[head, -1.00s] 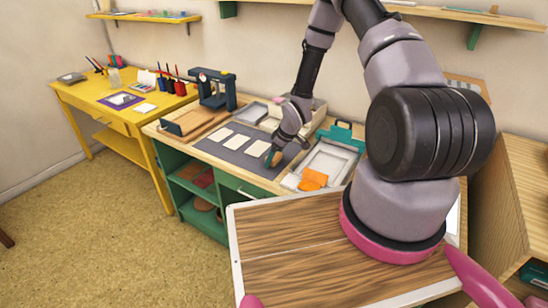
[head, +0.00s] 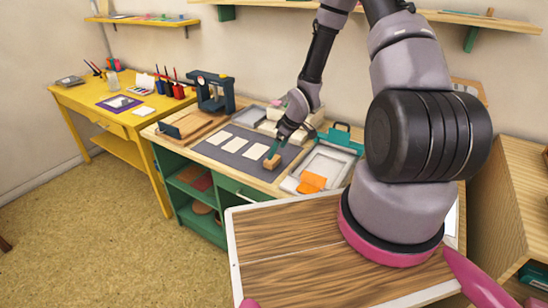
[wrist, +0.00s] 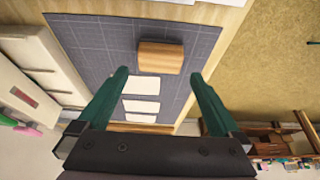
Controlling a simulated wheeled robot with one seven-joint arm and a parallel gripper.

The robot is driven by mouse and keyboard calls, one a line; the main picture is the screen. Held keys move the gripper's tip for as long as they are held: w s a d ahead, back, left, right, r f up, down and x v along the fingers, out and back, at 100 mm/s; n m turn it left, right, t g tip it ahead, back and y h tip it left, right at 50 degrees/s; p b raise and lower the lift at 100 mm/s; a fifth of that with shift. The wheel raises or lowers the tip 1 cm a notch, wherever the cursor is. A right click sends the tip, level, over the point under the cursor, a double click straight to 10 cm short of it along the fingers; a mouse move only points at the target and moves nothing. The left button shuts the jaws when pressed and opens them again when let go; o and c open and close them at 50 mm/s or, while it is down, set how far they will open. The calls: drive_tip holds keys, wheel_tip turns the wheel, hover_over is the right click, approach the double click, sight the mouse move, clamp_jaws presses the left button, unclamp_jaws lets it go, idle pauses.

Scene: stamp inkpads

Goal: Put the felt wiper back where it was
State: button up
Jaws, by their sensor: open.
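A wooden block with a pale brown grain, which looks like the felt wiper (head: 271,163), lies at the front right corner of the dark gridded mat (head: 232,157). In the wrist view the block (wrist: 161,57) lies flat on the mat (wrist: 85,45), just beyond the fingertips and between their lines. My gripper (head: 277,150) is just above and behind the block. In the wrist view my gripper (wrist: 160,75) has its two green fingers wide apart with nothing between them. The block's underside is hidden.
Several white cards (head: 228,145) lie in a row on the mat, left of the block. An orange piece (head: 312,181) and a grey tray (head: 330,162) are to the right. A dark stamp press (head: 213,92) stands at the back left. The bench edge is close in front.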

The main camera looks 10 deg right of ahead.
drive_tip(key=v, duration=0.5)
drive_tip(key=shift+r, duration=0.15)
drive_tip(key=s+d+r+m+t+h, duration=0.1)
drive_tip(key=s+d+r+m, duration=0.1)
drive_tip(key=r, duration=0.7)
drive_tip(key=s+d+r+m+h, duration=0.1)
drive_tip(key=d+r+m, duration=0.1)
drive_tip(key=r, duration=0.6)
drive_tip(key=s+d+r+m+t+h, duration=0.1)
drive_tip(key=s+d+r+m, duration=0.1)
drive_tip(key=r, duration=0.7)
drive_tip(key=s+a+r+m+t+y, duration=0.1)
drive_tip(key=s+r+m, duration=0.2)
drive_tip(key=s+r, duration=0.5)
drive_tip(key=s+a+r+m+y, duration=0.1)
drive_tip(key=s+r+m, duration=0.3)
drive_tip(key=s+r, duration=0.5)
drive_tip(key=shift+s+a+t, duration=0.4)
drive_tip(key=shift+s+a, duration=0.4)
drive_tip(key=shift+s, duration=0.15)
